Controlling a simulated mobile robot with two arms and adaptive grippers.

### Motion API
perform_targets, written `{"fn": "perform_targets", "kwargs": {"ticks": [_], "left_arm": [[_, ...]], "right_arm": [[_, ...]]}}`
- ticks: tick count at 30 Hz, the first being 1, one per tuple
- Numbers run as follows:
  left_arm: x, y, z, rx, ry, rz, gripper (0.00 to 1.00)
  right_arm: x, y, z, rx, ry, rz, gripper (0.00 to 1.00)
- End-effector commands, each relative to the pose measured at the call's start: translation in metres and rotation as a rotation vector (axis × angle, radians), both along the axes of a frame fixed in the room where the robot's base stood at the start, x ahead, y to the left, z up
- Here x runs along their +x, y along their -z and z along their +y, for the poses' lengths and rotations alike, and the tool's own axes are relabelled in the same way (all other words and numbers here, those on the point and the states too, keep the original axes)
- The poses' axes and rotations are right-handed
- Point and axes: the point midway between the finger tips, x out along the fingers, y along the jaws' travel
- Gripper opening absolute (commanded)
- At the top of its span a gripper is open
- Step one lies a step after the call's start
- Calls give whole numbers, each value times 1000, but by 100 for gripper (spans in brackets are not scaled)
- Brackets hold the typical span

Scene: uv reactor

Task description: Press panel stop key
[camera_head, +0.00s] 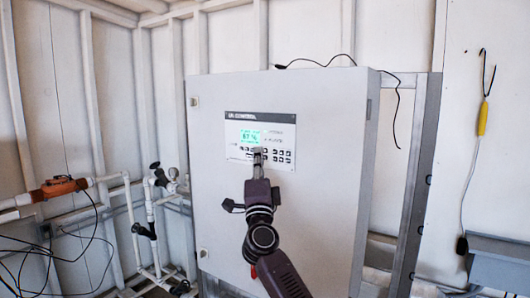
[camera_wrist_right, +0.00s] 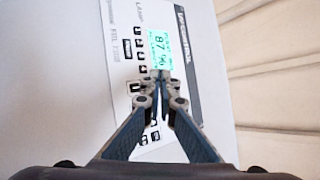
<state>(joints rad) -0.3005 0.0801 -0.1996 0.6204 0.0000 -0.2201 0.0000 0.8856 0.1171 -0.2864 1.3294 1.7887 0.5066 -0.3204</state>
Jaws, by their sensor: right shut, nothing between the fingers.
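The control panel (camera_head: 260,138) is on the front of a large grey cabinet (camera_head: 215,180). It has a lit green display (camera_head: 250,137) and rows of small dark keys (camera_head: 283,155). My right gripper (camera_head: 258,152) is shut and empty, with its fingertips in front of the panel just below the display. They hide some keys, and I cannot tell whether they touch one. In the right wrist view, the closed fingertips (camera_wrist_right: 160,76) overlap the lower edge of the display (camera_wrist_right: 161,47), with dark keys (camera_wrist_right: 136,87) beside them. The stop key cannot be picked out. My left gripper is not in view.
White pipes with valves (camera_head: 150,205) and an orange device (camera_head: 58,188) stand left of the cabinet. A black cable (camera_head: 318,63) lies over its top. A yellow-handled tool (camera_head: 483,118) hangs on the right wall above a grey box (camera_head: 495,262).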

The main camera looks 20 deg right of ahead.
Motion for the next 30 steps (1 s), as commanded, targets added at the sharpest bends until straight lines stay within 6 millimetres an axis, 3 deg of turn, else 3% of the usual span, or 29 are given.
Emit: {"fn": "perform_targets", "kwargs": {"ticks": [30], "left_arm": [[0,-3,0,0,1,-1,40]], "right_arm": [[5,-1,-6,0,0,0,0]]}}
